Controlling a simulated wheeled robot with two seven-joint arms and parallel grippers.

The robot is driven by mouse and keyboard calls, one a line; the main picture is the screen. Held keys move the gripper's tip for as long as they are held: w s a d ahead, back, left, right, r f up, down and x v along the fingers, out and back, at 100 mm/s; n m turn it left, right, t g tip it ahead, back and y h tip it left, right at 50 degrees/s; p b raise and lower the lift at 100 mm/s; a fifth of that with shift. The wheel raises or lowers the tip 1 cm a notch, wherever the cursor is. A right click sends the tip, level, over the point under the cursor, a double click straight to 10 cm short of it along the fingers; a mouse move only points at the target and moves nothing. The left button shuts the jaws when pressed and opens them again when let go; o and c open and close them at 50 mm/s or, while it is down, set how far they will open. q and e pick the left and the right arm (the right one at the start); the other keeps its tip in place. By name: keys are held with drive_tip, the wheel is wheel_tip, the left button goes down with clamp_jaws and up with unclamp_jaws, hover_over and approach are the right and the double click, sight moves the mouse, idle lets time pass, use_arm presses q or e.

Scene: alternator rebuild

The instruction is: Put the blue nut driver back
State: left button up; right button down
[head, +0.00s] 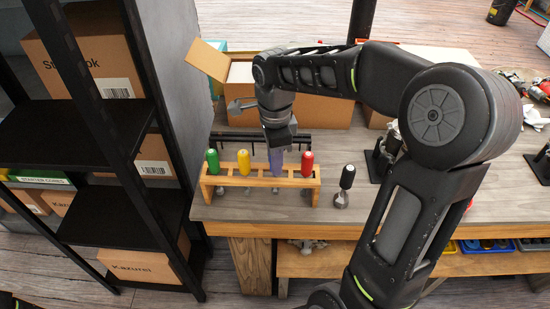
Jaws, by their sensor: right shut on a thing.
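The blue nut driver's handle (276,162) shows upright just below my right gripper (278,149), which is shut on its upper part. The handle is at the wooden rack (260,182), in the span between the yellow-handled driver (243,162) and the red-handled driver (307,163). I cannot tell whether its shaft is seated in a slot. A green-handled driver (213,161) stands at the rack's left end. My left gripper is not in view.
A black-handled tool (346,180) stands on the workbench (330,213) right of the rack. An open cardboard box (325,112) and a dark rail are behind it. A black shelf unit (85,130) with boxes stands close on the left.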

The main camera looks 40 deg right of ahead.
drive_tip(key=shift+f, duration=0.45)
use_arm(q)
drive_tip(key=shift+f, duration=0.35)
use_arm(e)
drive_tip(key=c, duration=1.1)
unclamp_jaws()
wheel_tip(320, 180, up, 8)
drive_tip(key=shift+f, duration=0.1)
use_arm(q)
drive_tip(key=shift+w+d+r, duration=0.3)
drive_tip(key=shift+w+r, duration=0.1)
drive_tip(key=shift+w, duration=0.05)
